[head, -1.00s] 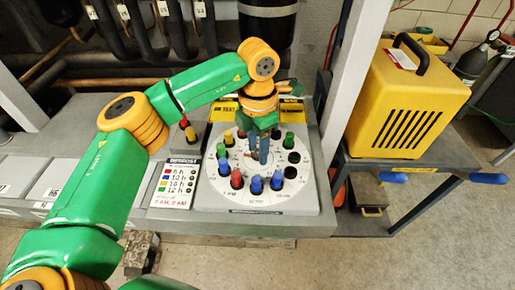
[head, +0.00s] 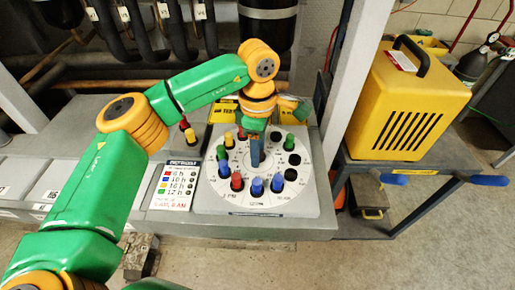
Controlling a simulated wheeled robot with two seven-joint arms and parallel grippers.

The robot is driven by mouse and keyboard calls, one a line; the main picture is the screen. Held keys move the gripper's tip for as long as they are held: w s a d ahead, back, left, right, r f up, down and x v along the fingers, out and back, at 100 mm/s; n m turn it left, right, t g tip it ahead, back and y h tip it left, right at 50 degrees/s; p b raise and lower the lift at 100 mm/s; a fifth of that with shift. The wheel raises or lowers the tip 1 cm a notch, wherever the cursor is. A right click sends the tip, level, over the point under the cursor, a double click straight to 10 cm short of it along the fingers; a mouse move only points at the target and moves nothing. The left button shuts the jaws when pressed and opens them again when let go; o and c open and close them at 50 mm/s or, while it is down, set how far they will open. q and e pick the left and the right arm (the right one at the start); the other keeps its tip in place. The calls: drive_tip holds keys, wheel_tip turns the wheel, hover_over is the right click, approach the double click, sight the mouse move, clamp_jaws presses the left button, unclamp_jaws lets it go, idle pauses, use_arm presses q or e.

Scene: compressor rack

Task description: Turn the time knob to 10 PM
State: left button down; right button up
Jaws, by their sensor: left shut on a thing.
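The white round time dial (head: 232,200) lies on a grey panel in the middle of the head view. Several coloured pegs stand in a ring on it: red (head: 237,182), blue (head: 257,187), green (head: 289,142), yellow (head: 228,139) and black (head: 291,174). My left gripper (head: 256,158) points down at the dial's centre and is shut on the time knob there. The knob itself is mostly hidden by the fingers. The small dial lettering is hard to read, with "12" marked near the front. My right gripper is not in view.
A card (head: 175,184) with coloured squares and hours lies left of the dial. A yellow machine (head: 408,103) stands on a cart at right. A grey post (head: 350,75) rises between cart and panel. Pipes run behind.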

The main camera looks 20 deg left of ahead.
use_arm(q)
drive_tip(key=shift+m, duration=0.6)
drive_tip(key=shift+c, duration=2.2)
unclamp_jaws()
drive_tip(key=shift+d, duration=0.1)
drive_tip(key=shift+r, duration=0.35)
wheel_tip(320, 180, up, 6)
drive_tip(key=shift+r+b, duration=0.2)
drive_tip(key=shift+b, duration=0.2)
